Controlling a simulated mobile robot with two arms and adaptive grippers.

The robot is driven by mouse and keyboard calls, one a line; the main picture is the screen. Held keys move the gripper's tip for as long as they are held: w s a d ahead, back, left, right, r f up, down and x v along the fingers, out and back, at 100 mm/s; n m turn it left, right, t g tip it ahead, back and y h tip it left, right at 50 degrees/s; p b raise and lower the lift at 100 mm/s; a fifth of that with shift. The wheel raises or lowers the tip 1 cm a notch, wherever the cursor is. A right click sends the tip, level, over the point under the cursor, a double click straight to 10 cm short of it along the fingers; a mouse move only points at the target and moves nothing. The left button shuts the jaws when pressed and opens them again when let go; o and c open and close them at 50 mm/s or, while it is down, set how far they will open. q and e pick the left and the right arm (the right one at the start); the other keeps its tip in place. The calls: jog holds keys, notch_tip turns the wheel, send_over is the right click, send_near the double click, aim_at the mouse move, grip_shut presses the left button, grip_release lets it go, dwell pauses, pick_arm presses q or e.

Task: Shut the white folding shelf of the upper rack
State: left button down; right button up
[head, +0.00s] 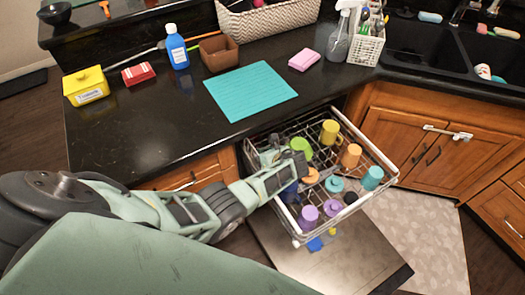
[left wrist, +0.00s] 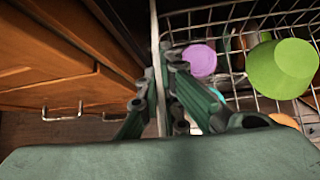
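The upper rack (head: 384,160) is pulled out from under the counter, its white wire basket holding several cups. In the left wrist view, a pale upright strip (left wrist: 154,30) runs along the rack's side. I cannot tell whether this strip is the folding shelf or the rack's rail. My left gripper (head: 288,154) is at the rack's left side, near the cups. In the left wrist view, the fingers of my left gripper (left wrist: 158,82) lie close on both sides of the strip. Whether they press on it cannot be seen. My right gripper is not in view.
A green cup (left wrist: 284,68) and a purple cup (left wrist: 199,60) stand close to the left gripper. The open dishwasher door (head: 345,260) lies below the rack. Wooden cabinets (head: 440,140) stand to the right. The black counter (head: 130,130) holds a teal mat (head: 250,90).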

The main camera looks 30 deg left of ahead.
pick_arm(q)
jog(key=shift+s+a+n+t+p, duration=0.2)
jog(key=shift+s+n+t+p, duration=0.25)
jog(key=shift+p, duration=0.45)
jog(key=shift+w, duration=0.1)
jog(key=c, duration=2)
grip_release()
jog(key=v, duration=1.2)
jog(key=shift+a+r, duration=0.15)
jog(key=shift+a, duration=0.1)
